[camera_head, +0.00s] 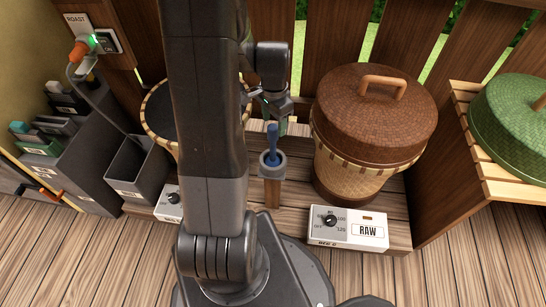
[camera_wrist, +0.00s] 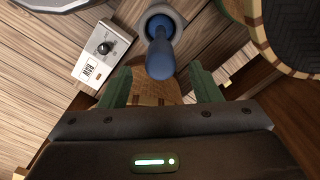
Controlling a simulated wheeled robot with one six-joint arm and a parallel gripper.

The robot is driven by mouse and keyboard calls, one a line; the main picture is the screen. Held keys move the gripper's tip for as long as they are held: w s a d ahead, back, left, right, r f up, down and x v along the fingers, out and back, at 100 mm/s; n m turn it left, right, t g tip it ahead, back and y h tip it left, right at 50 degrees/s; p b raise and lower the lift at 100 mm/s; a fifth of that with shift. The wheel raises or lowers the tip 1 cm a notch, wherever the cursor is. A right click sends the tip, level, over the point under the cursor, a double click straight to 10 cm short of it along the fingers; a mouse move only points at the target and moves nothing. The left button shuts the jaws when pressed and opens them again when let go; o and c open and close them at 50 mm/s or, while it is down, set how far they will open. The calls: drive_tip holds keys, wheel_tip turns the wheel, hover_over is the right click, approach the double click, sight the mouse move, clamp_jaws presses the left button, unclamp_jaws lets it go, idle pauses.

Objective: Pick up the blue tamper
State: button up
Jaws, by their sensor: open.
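The blue tamper (camera_head: 271,147) stands upright in a grey round holder (camera_head: 273,162) on a wooden post, near the middle of the head view. In the wrist view the blue tamper (camera_wrist: 160,57) shows above the gap between the fingers, its base inside the grey ring of the holder (camera_wrist: 178,17). My gripper (camera_wrist: 160,84) is open and empty, its two green fingers apart, with the tamper's handle end close to the gap. In the head view my gripper (camera_head: 274,118) is just above and behind the tamper, partly hidden by my arm.
A wicker basket (camera_head: 345,165) with a brown lid stands right of the holder. A second basket (camera_head: 157,128) is left, partly behind my arm. A RAW control box (camera_head: 347,230) sits in front. A grey bin (camera_head: 133,172) and a green lid (camera_head: 515,112) flank the sides.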

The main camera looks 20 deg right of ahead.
sight(273, 136)
wheel_tip(273, 136, down, 7)
drive_tip(key=shift+a+r+b, duration=0.1)
drive_tip(key=shift+a+b, duration=0.05)
drive_tip(key=shift+b, duration=1)
clamp_jaws()
